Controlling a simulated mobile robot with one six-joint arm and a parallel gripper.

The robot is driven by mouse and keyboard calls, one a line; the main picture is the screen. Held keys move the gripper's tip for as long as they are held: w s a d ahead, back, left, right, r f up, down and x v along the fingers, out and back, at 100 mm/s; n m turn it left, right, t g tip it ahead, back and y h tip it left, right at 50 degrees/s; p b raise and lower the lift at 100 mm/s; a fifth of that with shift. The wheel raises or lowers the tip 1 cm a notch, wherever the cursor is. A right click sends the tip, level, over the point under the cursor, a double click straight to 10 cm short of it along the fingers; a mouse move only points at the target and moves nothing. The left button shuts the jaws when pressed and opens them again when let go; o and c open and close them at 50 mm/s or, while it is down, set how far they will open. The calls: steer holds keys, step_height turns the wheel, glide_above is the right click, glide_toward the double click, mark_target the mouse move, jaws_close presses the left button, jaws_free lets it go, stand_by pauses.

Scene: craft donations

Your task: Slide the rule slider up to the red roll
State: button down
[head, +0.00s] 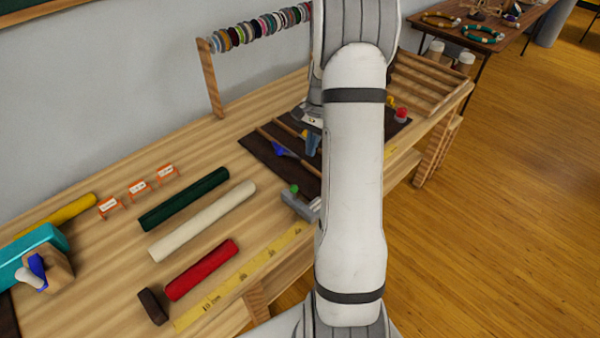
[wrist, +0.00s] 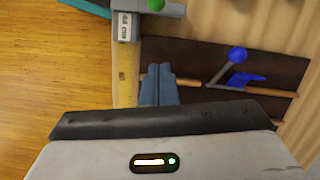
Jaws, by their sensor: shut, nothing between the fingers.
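The rule slider (head: 299,205), a grey block with a green knob, sits on the yellow rule (head: 240,271) along the bench's front edge. It lies right of the red roll (head: 202,269), with a clear gap between them. In the wrist view the slider (wrist: 126,28) is at the top, with a label that seems to read 44 cm. My gripper (head: 312,144) is over the dark mat, beyond the slider and partly hidden by my arm. In the wrist view my gripper's fingers (wrist: 158,84) are together and empty, beside the rule and apart from the slider.
A dark brown block (head: 153,306) stands left of the red roll. Cream (head: 202,221) and green (head: 184,199) rolls lie behind it. A blue-knobbed tool (wrist: 238,57) lies on the dark mat (wrist: 205,58) near my fingers. A spool rack (head: 209,78) stands at the back.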

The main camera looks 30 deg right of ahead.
steer(key=s+a+f+p, duration=0.2)
steer(key=a+f, duration=0.3)
steer(key=f, duration=0.2)
steer(key=shift+s, duration=0.2)
steer(key=shift+f, duration=0.1)
